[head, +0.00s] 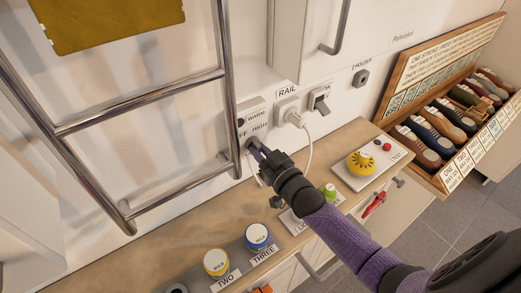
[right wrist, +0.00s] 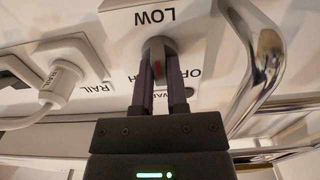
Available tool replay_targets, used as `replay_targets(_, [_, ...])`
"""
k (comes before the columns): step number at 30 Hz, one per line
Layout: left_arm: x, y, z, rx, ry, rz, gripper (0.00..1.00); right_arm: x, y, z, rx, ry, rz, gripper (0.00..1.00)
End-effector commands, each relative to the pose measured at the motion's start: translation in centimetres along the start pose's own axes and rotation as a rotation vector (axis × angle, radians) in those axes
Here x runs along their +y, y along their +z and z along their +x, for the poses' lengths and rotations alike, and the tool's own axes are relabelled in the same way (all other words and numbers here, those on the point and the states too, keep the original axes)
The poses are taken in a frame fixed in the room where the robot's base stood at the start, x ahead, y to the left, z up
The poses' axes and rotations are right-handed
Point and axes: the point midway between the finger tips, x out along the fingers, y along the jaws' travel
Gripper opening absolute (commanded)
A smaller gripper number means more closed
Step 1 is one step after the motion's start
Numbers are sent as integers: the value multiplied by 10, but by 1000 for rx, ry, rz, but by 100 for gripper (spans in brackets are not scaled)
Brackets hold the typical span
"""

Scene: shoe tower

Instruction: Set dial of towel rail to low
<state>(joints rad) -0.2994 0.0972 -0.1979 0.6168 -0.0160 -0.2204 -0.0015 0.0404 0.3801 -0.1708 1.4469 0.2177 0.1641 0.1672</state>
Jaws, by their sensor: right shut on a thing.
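The towel rail's dial (right wrist: 158,52) is a grey knob with a red mark on a white wall plate, in the right wrist view. My right gripper (right wrist: 165,75) is shut on this dial, one dark finger on each side. The word LOW stands at the top of that view, upside down, and OFF and HIGH are partly covered by the fingers. I cannot tell which word the red mark points to. In the head view my right gripper (head: 254,148) hides the dial, under the words WARM, OFF and HIGH. The chrome towel rail (head: 140,97) is just left. My left gripper is not in view.
A white plug (head: 296,118) labelled RAIL sits in a socket right of the dial, with its cable hanging near my wrist. A shoe box (head: 440,60) stands at the right.

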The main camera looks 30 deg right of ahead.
Motion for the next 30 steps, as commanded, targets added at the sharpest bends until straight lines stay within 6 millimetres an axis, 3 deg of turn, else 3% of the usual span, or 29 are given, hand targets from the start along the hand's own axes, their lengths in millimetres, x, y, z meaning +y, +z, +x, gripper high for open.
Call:
replay_targets(12, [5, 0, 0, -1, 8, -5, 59, 0, 1, 0, -3, 0, -5, 0])
replay_targets(13, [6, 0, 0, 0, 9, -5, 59, 0, 1, 0, -3, 0, -5, 20])
replay_targets(18, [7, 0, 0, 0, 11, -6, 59, 0, 1, 0, -2, 0, -5, 53])
replay_targets(26, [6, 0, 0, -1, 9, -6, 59, 0, 0, -1, -1, 0, -5, 53])
replay_targets(30, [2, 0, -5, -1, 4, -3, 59, 0, 0, -15, -4, 0, -4, 53])
